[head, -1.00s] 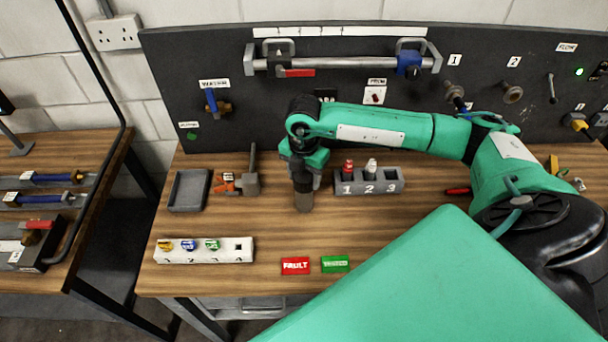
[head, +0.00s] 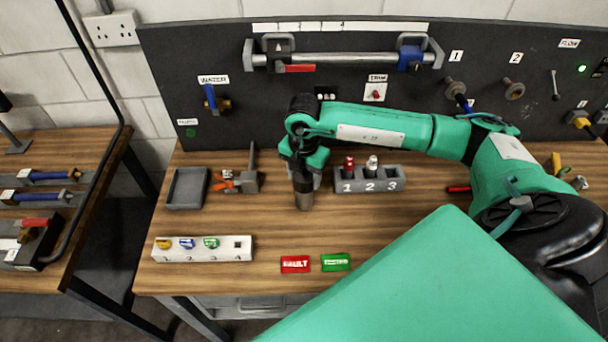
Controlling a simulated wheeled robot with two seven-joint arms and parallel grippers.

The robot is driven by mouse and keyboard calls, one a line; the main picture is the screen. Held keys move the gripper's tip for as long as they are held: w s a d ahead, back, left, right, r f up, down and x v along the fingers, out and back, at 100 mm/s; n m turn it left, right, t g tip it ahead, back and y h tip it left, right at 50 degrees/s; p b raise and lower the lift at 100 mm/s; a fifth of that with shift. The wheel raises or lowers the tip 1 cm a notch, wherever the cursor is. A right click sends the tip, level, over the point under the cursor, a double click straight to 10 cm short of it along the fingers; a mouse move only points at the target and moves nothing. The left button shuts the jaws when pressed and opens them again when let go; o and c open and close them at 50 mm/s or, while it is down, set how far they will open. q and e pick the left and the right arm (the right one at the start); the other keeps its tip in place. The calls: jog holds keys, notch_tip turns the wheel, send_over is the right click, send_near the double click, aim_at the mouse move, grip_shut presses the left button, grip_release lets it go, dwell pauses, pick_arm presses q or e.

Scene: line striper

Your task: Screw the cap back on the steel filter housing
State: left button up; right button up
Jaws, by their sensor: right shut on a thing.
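My right arm reaches in from the right, and my right gripper (head: 302,174) points straight down over the middle of the bench. It is shut on the cap, which is mostly hidden by the jaws. The steel filter housing (head: 304,202) shows as a short, upright, brownish-grey cylinder directly below the gripper. Whether the cap is seated on its thread or only rests there cannot be told. My left gripper is not in view.
A grey rack (head: 384,186) numbered 1 to 3, holding a red-topped and a white-topped vial, stands close right of the gripper. A grey tray (head: 172,203) is at left. A white block (head: 158,256) and red FAULT tag (head: 295,265) lie in front. Bench between is clear.

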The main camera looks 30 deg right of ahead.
jog(key=shift+f, duration=0.2)
dwell(0.5)
jog(key=o, duration=1.1)
jog(key=shift+r, duration=0.1)
jog(key=shift+c, duration=0.6)
